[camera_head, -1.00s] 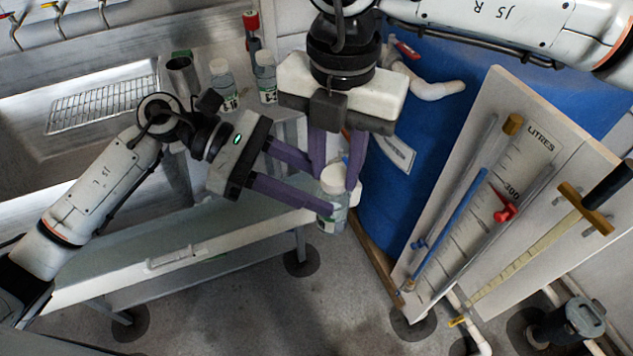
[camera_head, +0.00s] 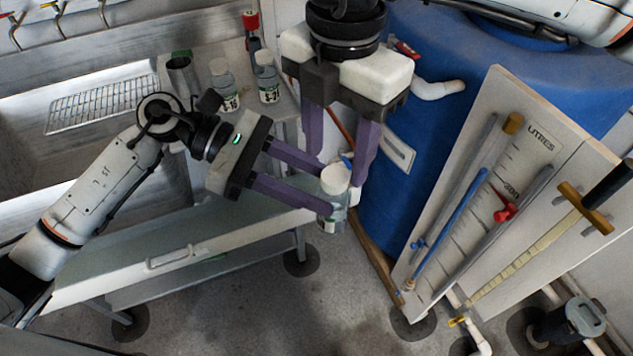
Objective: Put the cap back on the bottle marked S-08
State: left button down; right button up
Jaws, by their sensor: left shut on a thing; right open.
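A small clear bottle (camera_head: 331,221) with a white cap (camera_head: 335,178) on top is held in the air past the bench's right end. My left gripper (camera_head: 327,189) is shut on this bottle from the left, its purple fingers on either side. My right gripper (camera_head: 340,168) comes from above; its fingers are open and spread to either side above the cap, and the cap sits between and below them. The bottle's marking cannot be read, and whether the cap is fully seated cannot be told.
Two more white-capped bottles, one (camera_head: 222,90) beside another (camera_head: 267,83), stand on the bench with a metal cup (camera_head: 181,74) and a red-capped bottle (camera_head: 252,30). A blue barrel (camera_head: 450,130) and a gauge board (camera_head: 500,200) stand at the right. A wire rack (camera_head: 100,105) lies in the sink.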

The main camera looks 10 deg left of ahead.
notch_tip(320, 180, up, 9)
dwell(0.3)
jog(key=shift+r, duration=0.1)
